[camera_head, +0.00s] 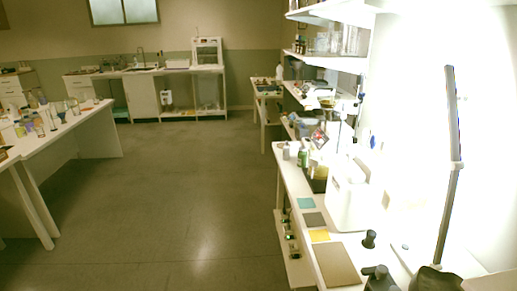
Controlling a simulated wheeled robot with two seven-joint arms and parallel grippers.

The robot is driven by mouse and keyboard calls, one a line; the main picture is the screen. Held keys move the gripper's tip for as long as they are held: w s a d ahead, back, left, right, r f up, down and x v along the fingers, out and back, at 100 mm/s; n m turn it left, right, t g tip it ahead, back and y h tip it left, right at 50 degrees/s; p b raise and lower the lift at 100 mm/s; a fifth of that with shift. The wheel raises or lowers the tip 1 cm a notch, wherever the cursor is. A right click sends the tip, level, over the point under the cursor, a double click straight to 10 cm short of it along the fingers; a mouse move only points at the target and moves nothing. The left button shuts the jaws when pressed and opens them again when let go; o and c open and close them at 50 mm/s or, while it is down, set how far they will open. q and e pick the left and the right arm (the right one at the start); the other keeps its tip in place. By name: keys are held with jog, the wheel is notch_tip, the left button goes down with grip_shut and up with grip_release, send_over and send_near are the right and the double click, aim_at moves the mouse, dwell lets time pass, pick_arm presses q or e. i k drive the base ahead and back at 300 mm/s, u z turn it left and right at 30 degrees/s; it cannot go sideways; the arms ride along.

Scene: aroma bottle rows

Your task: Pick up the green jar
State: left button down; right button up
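A small green jar or bottle (303,158) stands upright on the white bench along the right side, toward its far end. It is small in the head view, and its details are hard to make out. Pale containers stand close to it on the left, and a dark-and-amber item stands just in front of it. Neither of my grippers shows in this view.
The right bench holds a tan board (337,264), a yellow mat (319,236), a white machine (347,203) and a lamp (450,180). Shelves hang above. A cluttered white table (62,128) stands left. The grey floor (170,195) between is clear.

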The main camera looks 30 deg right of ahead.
aim_at(302, 155)
jog(key=u, duration=0.05)
jog(key=i, duration=2.05)
jog(key=z, duration=0.95)
jog(key=i, duration=1.75)
jog(key=z, duration=1.1)
jog(key=i, duration=0.15)
jog(key=z, duration=0.05)
